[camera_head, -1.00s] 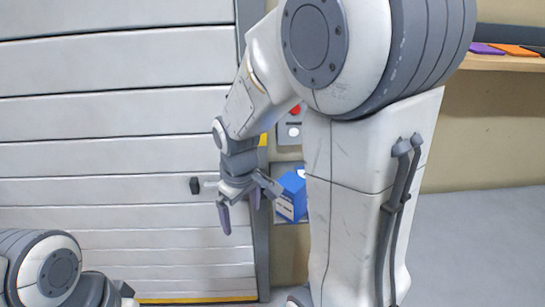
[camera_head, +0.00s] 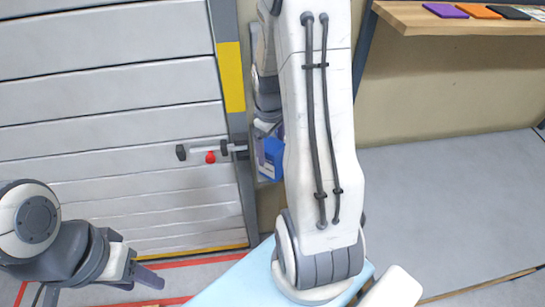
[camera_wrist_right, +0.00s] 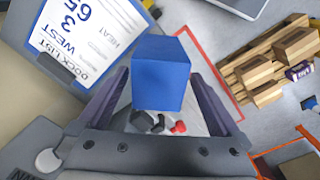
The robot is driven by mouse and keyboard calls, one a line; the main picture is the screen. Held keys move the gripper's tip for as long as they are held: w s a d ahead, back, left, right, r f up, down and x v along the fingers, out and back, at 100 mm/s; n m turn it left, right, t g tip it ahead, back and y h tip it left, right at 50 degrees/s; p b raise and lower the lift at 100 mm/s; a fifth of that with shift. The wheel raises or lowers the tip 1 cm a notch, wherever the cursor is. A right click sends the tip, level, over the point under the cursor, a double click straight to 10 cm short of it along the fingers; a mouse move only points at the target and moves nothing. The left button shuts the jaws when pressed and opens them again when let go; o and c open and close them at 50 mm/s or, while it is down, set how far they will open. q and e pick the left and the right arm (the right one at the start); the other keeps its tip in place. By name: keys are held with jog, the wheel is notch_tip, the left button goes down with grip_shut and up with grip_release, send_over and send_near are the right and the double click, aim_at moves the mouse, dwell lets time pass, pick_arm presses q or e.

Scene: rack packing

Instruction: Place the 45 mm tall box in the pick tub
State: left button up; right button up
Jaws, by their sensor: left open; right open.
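A blue box (camera_head: 270,160) shows beside the door frame in the head view, partly covered by my right arm. In the right wrist view, the blue box (camera_wrist_right: 162,82) stands between the two fingers of my right gripper (camera_wrist_right: 160,105), which is open with small gaps visible on both sides. In the head view my right gripper is mostly hidden behind its arm. My left gripper (camera_head: 100,288) is open and empty at the lower left. I cannot judge the box's height, and I cannot make out a pick tub.
A white shutter door (camera_head: 110,120) with a handle and red knob (camera_head: 210,157) stands at left. A wooden shelf (camera_head: 450,22) holds flat coloured items at upper right. A dock list sheet (camera_wrist_right: 85,35) is close beside the box.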

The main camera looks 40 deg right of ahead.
jog(key=shift+f, duration=0.35)
notch_tip(320, 180, down, 3)
jog(key=shift+d+f+p, duration=0.1)
jog(key=shift+p, duration=0.85)
jog(key=shift+w+f, duration=0.1)
jog(key=shift+f, duration=0.5)
grip_shut()
jog(key=shift+r, duration=0.15)
